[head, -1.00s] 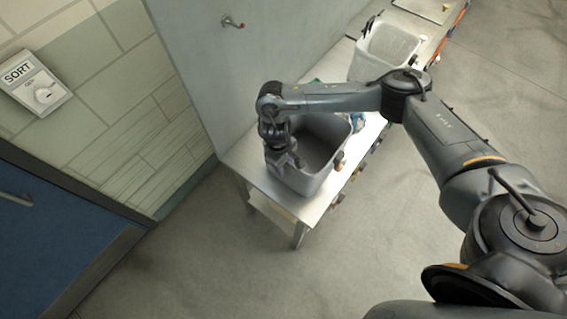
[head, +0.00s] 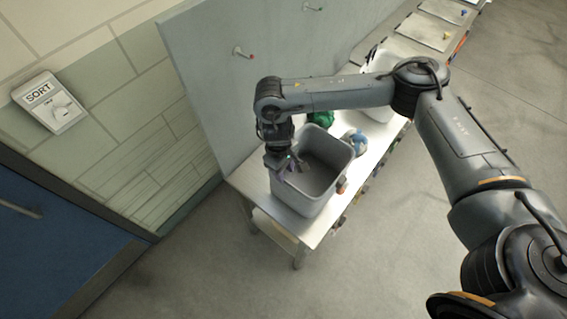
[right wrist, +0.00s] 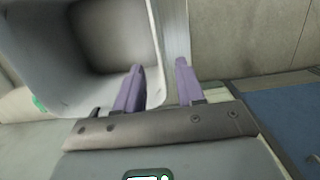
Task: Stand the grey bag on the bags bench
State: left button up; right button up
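The grey bag (head: 304,198), an open-topped box shape, stands upright at the near end of the pale bench (head: 318,231) in the head view. Its opening faces up, and its inside looks empty. My right gripper (head: 285,166) is at the bag's left rim. In the right wrist view the purple fingers (right wrist: 159,82) straddle the bag's wall (right wrist: 154,45), one on the inner side and one outside. A gap shows between them, so the gripper is open. Whether either finger touches the wall is unclear. My left gripper is not in view.
A white bin-like container (head: 377,108) stands farther along the bench. A green item (head: 321,118) and a blue-and-white item (head: 356,142) lie behind the bag. A grey wall panel (head: 215,75) with pegs borders the bench. The floor in front is clear.

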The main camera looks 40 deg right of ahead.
jog(key=shift+w+r, duration=0.1)
jog(key=shift+r, duration=0.45)
jog(key=shift+a+r, duration=0.1)
jog(key=shift+a, duration=0.1)
jog(key=s+a+f+n+t+y, duration=0.1)
jog(key=a+f+n+y, duration=0.1)
jog(key=a, duration=0.5)
jog(key=s+a+f+n+t+y, duration=0.1)
jog(key=a+n, duration=0.2)
jog(key=a, duration=0.4)
jog(key=s+a+f+n+y, duration=0.2)
jog(key=a, duration=0.5)
jog(key=s+a+r+n+t+y, duration=0.1)
jog(key=a+r+t+y, duration=0.1)
jog(key=a+r, duration=0.35)
jog(key=s+a+r+t+y, duration=0.1)
jog(key=a+r+t+y, duration=0.15)
jog(key=a, duration=0.55)
jog(key=d+m+t+h, duration=0.3)
jog(key=d+m+h, duration=0.2)
jog(key=d, duration=0.7)
jog(key=s+d+f+m+g+h, duration=0.1)
jog(key=s+d+f+g+h, duration=0.1)
jog(key=s+d, duration=0.4)
jog(key=s+d+f+m+g+h, duration=0.1)
jog(key=s+d+f, duration=0.3)
jog(key=d, duration=0.6)
jog(key=shift+s+d+m+g+h, duration=0.3)
jog(key=shift+s+g+h, duration=0.25)
jog(key=shift+s+g, duration=0.35)
